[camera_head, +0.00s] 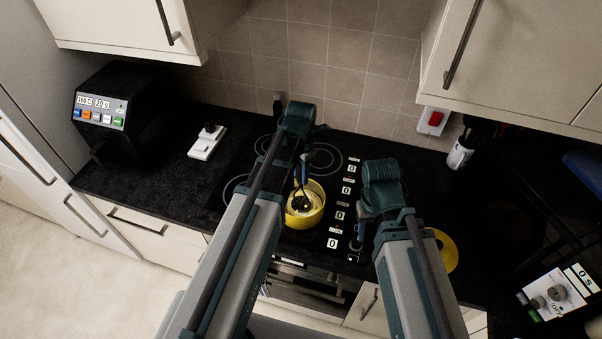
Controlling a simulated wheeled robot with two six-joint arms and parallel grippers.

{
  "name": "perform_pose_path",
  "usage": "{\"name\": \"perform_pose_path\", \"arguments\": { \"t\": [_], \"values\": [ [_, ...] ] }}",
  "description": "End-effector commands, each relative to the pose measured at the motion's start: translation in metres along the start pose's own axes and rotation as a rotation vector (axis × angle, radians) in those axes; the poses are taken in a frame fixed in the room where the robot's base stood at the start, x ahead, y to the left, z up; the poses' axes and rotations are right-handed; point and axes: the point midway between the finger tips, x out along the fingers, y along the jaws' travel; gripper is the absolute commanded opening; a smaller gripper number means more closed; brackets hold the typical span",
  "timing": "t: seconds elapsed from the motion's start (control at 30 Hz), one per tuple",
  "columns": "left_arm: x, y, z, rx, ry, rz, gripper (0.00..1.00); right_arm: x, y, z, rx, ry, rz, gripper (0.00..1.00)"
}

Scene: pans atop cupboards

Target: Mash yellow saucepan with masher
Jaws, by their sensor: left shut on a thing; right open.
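The yellow saucepan (318,212) sits on the black hob near its front, with pale contents inside. My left gripper (304,168) is above the saucepan and shut on the masher (301,201). The masher's dark head is down inside the saucepan; whether it touches the bottom cannot be told. My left arm hides part of the saucepan's left side and the masher's upper part. My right gripper (358,243) is open, to the right of the saucepan, over the strip of hob controls. Its fingertips are small and dark here.
A yellow round thing (446,251), perhaps a lid, lies partly behind my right arm. A utensil pot (460,153) stands back right. Wall cupboards hang above; the left counter is mostly clear.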

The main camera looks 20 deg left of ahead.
Motion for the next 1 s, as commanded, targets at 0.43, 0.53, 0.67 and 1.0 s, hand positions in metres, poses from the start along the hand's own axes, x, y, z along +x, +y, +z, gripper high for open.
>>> {"name": "perform_pose_path", "arguments": {
  "t": [0.43, 0.53, 0.67, 1.0],
  "values": [
    [0.017, 0.000, 0.000, 0.000, 0.000, 0.000, 0.00, 0.017, -0.002, -0.001, 0.000, 0.000, 0.000, 0.50],
    [0.021, 0.000, 0.000, 0.000, 0.000, 0.000, 0.00, 0.021, -0.002, -0.001, 0.000, 0.000, 0.000, 0.50],
    [0.026, 0.000, 0.000, 0.000, 0.000, 0.000, 0.00, 0.026, -0.002, -0.002, 0.000, 0.000, 0.000, 0.50],
    [0.030, 0.000, 0.000, 0.000, 0.000, 0.000, 0.00, 0.030, -0.003, -0.002, 0.000, 0.000, 0.000, 0.50]
  ]
}}
